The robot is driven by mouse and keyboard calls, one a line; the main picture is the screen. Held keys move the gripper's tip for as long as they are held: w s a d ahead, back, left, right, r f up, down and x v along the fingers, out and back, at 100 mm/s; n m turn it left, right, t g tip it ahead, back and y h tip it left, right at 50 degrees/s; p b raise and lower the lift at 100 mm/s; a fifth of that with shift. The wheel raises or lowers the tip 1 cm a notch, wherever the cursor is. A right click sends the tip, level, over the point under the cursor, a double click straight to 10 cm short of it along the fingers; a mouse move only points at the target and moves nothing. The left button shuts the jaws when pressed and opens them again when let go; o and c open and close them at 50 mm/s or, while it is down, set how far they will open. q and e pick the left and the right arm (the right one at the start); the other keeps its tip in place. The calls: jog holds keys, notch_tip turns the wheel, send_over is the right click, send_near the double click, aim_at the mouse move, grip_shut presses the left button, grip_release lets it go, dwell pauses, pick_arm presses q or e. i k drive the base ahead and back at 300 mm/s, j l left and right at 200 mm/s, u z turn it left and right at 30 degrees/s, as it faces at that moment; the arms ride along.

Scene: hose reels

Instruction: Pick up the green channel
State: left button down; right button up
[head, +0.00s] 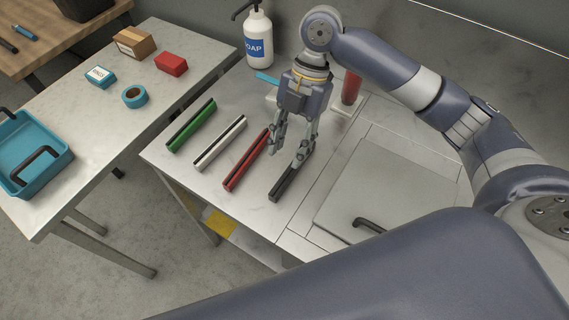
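The green channel (191,126) lies on the light metal worktop (171,163), the leftmost of a row of parallel channels. A white channel (220,142), a red channel (247,160) and a black channel (291,180) lie to its right. My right gripper (288,153) points down with its fingers apart and nothing visible between them. It is over the far ends of the red and black channels, to the right of the green one; I cannot tell its exact height. The green channel is in full view. My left gripper is not in view.
A soap bottle (258,38) and a red cylinder (351,88) stand at the back. A lid with a black handle (369,225) lies on the right. The left table holds a teal bin (57,177), teal tape (135,96) and small boxes.

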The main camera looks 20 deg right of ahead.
aim_at(190, 127)
jog(key=k+j, duration=0.25)
jog(key=k, duration=0.2)
jog(key=k+j, duration=0.25)
jog(key=k, duration=0.25)
jog(key=k+j, duration=0.25)
jog(key=k, duration=0.2)
